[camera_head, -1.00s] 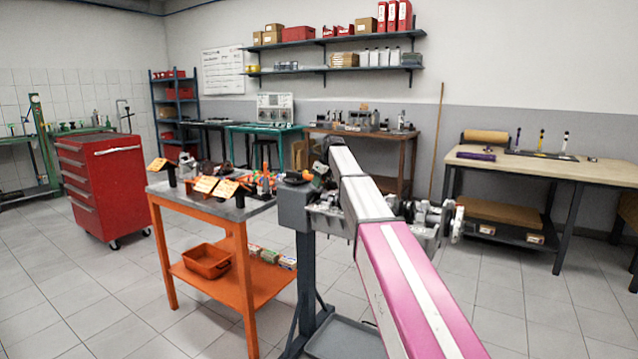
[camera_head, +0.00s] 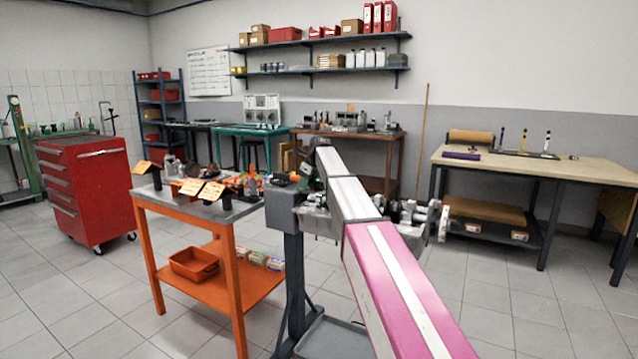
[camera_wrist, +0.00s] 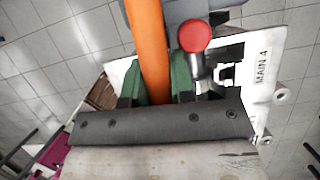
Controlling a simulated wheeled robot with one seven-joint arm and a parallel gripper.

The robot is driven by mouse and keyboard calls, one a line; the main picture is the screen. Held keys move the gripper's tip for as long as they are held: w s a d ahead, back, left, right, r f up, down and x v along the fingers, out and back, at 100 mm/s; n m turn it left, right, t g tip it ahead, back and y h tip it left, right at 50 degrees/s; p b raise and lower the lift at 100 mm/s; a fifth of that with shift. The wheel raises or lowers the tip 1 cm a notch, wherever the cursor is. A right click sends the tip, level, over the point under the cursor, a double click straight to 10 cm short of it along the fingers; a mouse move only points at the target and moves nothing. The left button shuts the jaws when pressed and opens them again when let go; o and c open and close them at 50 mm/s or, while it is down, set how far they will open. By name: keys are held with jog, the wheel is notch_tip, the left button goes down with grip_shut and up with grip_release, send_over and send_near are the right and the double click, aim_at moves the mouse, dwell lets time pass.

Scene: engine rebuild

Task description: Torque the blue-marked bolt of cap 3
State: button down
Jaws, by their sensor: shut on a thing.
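In the wrist view my gripper (camera_wrist: 158,80) has its green fingers shut on a long orange handle (camera_wrist: 148,35), which runs up out of the picture. A round red knob (camera_wrist: 195,36) on a grey metal piece is just right of the handle. Behind it is a white plate marked "MAIN 4" (camera_wrist: 264,75). In the head view the crankshaft (camera_head: 425,214) lies on the engine stand (camera_head: 291,240), partly behind my arm. Cap 3 and a blue-marked bolt cannot be made out.
An orange cart (camera_head: 236,290) with parts and orange cards on top is left of the stand. A red tool cabinet (camera_head: 88,190) is farther left. A wooden workbench (camera_head: 560,167) is at the right. The floor between stand and workbench is clear.

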jog(key=shift+s+a+n+g, duration=0.15)
jog(key=shift+s+a+n, duration=0.25)
jog(key=shift+s, duration=0.2)
jog(key=shift+s+a+n+g, duration=0.1)
jog(key=shift+s+a+n, duration=0.15)
jog(key=shift+s+n, duration=0.25)
jog(key=shift+s+a+n+g, duration=0.15)
jog(key=shift+s+a+n, duration=0.25)
jog(key=shift+s, duration=0.25)
dwell(1.2)
jog(key=shift+r, duration=1.4)
dwell(3.4)
